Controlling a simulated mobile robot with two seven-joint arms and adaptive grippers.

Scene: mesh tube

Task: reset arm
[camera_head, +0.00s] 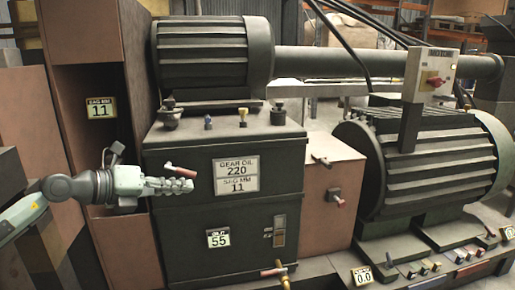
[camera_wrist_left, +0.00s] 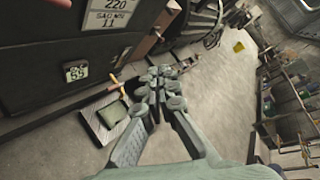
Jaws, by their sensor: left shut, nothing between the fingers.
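My left arm (camera_head: 90,187) comes in from the left in the head view. Its gripper (camera_head: 190,186) is shut and empty, in front of the dark gear oil cabinet (camera_head: 165,230). Just above the fingers is a red-handled lever (camera_head: 181,171); I cannot tell whether they touch. In the left wrist view the shut gripper (camera_wrist_left: 160,82) points away over the floor, with the cabinet (camera_wrist_left: 40,60) at upper left. My right gripper is in neither view.
A ribbed motor (camera_head: 430,165) stands at right, with a switch box (camera_head: 431,76) on a post. The wrist view shows open floor (camera_wrist_left: 225,85) and cluttered shelving (camera_wrist_left: 290,100) at right.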

